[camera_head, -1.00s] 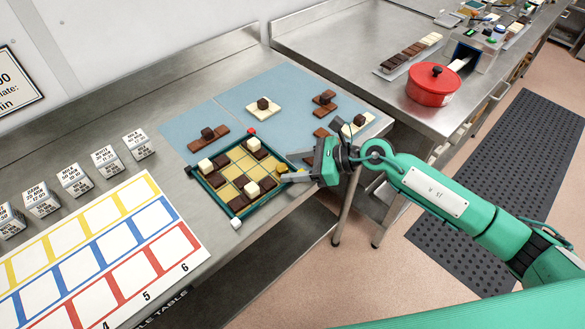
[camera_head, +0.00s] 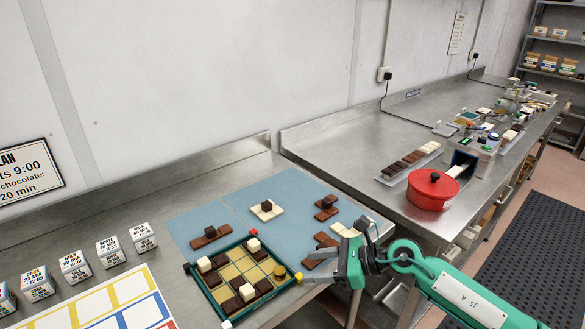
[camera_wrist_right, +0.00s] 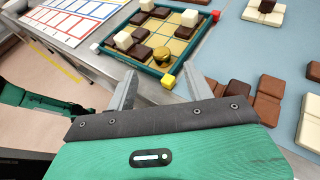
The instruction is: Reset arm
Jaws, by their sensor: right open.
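My right gripper (camera_head: 318,278) is open and empty at the right edge of the square mould tray (camera_head: 213,299). In the right wrist view its two fingers (camera_wrist_right: 165,95) stand apart, with the tray just beyond them. The tray has a dark green rim and yellow cells with several brown and white chocolate pieces. A round gold piece (camera_head: 280,271) sits in the cell nearest the gripper; it also shows in the right wrist view (camera_wrist_right: 162,54). The teal right arm (camera_head: 470,300) reaches in from the lower right. My left gripper is not in the head view.
Blue mats (camera_head: 240,203) behind the tray hold several brown and white chocolate pieces. Labelled white cubes (camera_head: 75,267) and a coloured grid board (camera_head: 105,302) lie at left. A red pot (camera_head: 432,190) stands on the second steel table (camera_head: 350,150).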

